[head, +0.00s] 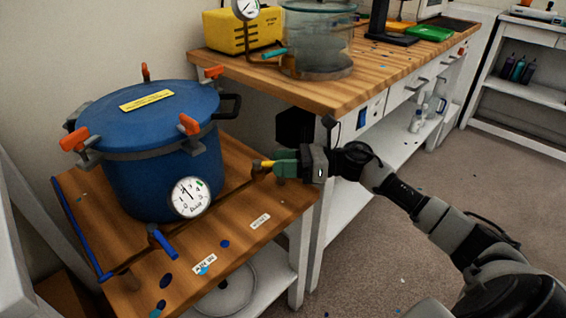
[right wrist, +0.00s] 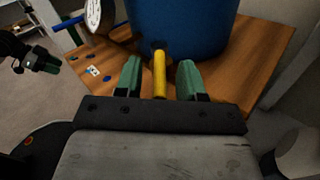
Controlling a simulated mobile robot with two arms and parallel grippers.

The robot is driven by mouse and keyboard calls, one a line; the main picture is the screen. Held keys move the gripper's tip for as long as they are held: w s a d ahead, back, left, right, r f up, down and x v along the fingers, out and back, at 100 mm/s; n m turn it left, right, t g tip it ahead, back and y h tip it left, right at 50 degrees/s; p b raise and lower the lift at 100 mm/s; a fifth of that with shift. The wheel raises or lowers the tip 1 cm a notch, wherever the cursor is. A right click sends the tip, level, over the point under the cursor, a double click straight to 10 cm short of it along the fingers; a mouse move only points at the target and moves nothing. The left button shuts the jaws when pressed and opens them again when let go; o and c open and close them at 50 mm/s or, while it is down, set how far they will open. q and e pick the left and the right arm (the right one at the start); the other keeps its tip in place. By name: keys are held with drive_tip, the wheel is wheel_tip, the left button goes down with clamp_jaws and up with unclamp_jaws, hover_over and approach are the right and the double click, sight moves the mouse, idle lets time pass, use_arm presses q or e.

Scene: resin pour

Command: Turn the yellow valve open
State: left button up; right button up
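The yellow valve (head: 262,164) is a short yellow lever at the right side of the blue pressure pot (head: 150,170). In the right wrist view the yellow valve (right wrist: 160,72) points toward my gripper. My right gripper (head: 284,163) is at the lever. In the right wrist view my right gripper (right wrist: 159,78) has its green fingers on either side of the lever, with a gap on each side. Its fingers are open. My left gripper (right wrist: 45,65) shows only at the left edge of the right wrist view, away from the pot, and its opening is unclear.
A blue-handled valve (head: 162,241) and a pressure gauge (head: 190,197) are at the pot's front. The pot stands on a low wooden table (head: 235,235). A taller workbench (head: 310,92) behind carries a clear chamber (head: 318,45) and a yellow box (head: 243,32). Open floor lies to the right.

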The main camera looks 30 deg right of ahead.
drive_tip(key=v, duration=1.1)
